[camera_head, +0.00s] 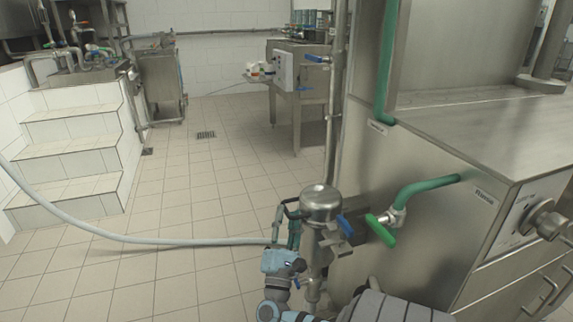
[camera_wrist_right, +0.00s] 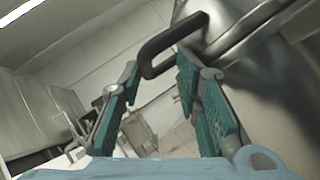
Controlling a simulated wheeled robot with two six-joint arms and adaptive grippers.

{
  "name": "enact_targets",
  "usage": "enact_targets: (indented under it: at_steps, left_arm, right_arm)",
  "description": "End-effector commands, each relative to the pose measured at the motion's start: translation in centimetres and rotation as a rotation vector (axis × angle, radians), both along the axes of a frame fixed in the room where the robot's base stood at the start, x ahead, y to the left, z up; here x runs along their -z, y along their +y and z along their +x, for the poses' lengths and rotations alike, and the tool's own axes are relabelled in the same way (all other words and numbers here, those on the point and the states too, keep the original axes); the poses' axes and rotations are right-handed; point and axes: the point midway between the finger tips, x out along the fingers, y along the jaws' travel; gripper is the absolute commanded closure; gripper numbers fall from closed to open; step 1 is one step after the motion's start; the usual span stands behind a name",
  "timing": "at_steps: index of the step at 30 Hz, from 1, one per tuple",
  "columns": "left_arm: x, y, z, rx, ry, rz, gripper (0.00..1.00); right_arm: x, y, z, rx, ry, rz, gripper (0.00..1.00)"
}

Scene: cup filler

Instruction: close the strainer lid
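The strainer (camera_head: 318,240) is an upright metal cylinder beside the steel machine in the head view. Its domed lid (camera_head: 321,198) sits over its top; I cannot tell whether it is fully seated. My right gripper (camera_head: 287,214) is just left of the lid. In the right wrist view its teal fingers (camera_wrist_right: 158,62) are apart. A dark looped handle (camera_wrist_right: 171,44) attached to rounded metal lies at the fingertips, its lower end in the gap between them. The fingers do not visibly clamp it. My left gripper is not in view.
A blue-handled valve (camera_head: 344,225) and a green-handled valve (camera_head: 381,231) are right of the strainer. The steel machine (camera_head: 420,220) fills the right side. A pale hose (camera_head: 150,240) crosses the tiled floor (camera_head: 190,200) from the left. Tiled steps (camera_head: 70,160) stand farther left.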

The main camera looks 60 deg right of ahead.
Motion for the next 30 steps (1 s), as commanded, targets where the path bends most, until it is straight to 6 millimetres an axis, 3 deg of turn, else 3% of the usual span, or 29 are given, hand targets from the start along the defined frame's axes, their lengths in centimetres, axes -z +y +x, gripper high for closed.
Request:
enact_targets:
  at_steps: [10, 21, 25, 30]
  left_arm:
    - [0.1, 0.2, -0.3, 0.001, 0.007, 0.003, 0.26]
    - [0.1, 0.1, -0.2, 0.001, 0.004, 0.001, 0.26]
    - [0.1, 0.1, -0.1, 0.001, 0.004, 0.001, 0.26]
    - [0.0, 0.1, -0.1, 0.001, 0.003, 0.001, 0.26]
  right_arm:
    - [0.5, 0.8, -0.1, -0.005, 0.0, 0.001, 0.7]
    - [5.5, 8.1, -3.0, -0.001, 0.001, 0.002, 0.7]
    - [6.3, 9.3, -3.5, 0.0, 0.0, 0.0, 0.7]
    - [6.4, 9.5, -3.6, -0.002, -0.001, -0.003, 0.7]
